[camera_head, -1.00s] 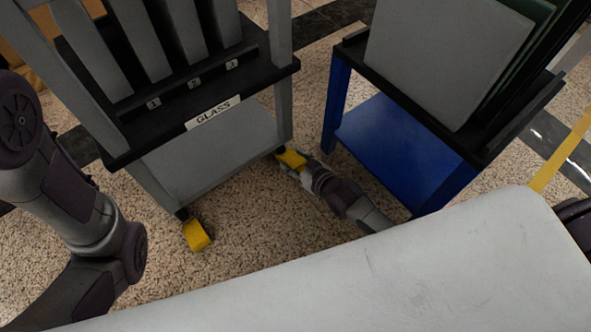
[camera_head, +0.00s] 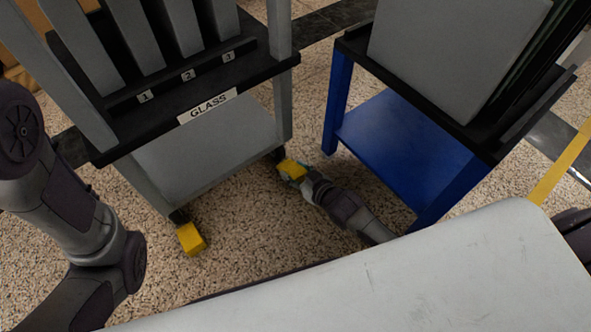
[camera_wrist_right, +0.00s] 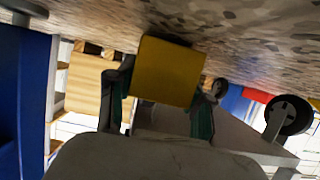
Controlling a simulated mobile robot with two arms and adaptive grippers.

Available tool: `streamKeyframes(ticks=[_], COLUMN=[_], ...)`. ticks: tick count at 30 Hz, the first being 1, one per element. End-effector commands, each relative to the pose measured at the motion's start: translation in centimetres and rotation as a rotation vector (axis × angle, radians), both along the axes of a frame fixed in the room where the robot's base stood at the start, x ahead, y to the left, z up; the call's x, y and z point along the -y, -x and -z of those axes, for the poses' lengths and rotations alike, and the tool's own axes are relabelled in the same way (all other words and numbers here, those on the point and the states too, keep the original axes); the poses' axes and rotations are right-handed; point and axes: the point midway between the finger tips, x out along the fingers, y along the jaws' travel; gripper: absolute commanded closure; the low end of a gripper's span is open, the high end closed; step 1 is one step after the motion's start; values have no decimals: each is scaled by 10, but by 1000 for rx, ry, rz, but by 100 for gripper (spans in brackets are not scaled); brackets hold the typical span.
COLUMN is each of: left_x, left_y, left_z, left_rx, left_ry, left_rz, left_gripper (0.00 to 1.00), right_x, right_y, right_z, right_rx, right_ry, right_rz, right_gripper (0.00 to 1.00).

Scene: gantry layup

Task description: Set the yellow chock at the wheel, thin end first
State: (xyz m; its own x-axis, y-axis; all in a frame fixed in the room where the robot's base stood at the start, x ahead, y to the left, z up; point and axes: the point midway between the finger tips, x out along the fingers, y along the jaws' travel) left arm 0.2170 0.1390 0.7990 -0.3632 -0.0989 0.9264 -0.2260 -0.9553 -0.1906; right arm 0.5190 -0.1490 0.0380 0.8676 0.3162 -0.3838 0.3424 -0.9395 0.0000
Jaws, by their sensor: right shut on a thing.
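My right gripper (camera_head: 290,172) is low at the floor, shut on a yellow chock (camera_head: 292,168). In the right wrist view the chock (camera_wrist_right: 167,72) sits between the two fingers, its broad face to the camera; which end is thin cannot be told. The chock is just in front of the right front wheel (camera_head: 277,154) of the grey GLASS cart (camera_head: 205,150), seemingly with a small gap. A dark caster wheel (camera_wrist_right: 288,115) shows at the right of the wrist view. My left arm is at the left edge of the head view; its gripper is out of frame.
Another yellow chock (camera_head: 191,238) lies at the cart's left front wheel (camera_head: 179,216). A blue cart (camera_head: 400,140) with upright panels stands close on the right of my right arm. Speckled floor is open between the carts and in front of the grey one.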

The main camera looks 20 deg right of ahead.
Motion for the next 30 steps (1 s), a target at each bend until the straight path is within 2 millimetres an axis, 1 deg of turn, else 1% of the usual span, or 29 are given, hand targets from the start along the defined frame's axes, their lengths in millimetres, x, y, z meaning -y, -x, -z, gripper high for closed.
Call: streamKeyframes(ticks=[1, 2, 3, 6, 15, 17, 20, 27, 30], left_x=[0, 0, 0, 0, 0, 0, 0, 0, 0], left_y=[0, 0, 0, 0, 0, 0, 0, 0, 0], left_z=[0, 0, 0, 0, 0, -2, -7, -48, -62], left_rx=[0, 0, 0, 0, 0, 0, 0, -1, 1], left_ry=[0, 0, 0, 0, 0, 0, 0, 0, 1], left_rz=[0, 0, 0, 0, -1, -1, -1, -1, -1], left_gripper=[48, 48, 48, 48, 48, 48, 48, 48, 48], right_x=[0, 0, 0, 0, 1, 1, 1, 17, 24], right_y=[0, 0, 0, 0, 0, 0, 0, 46, 66], right_z=[0, 1, 1, 2, 1, -2, -15, -38, -46], right_rx=[0, -1, -2, -2, -3, -2, -1, -6, -6], right_ry=[0, 0, 1, 1, 1, 1, 1, 2, 3], right_rz=[0, 0, 1, 1, 1, 1, 0, 1, 1], right_gripper=[88, 45, 39, 24, 24, 24, 24, 24, 24])
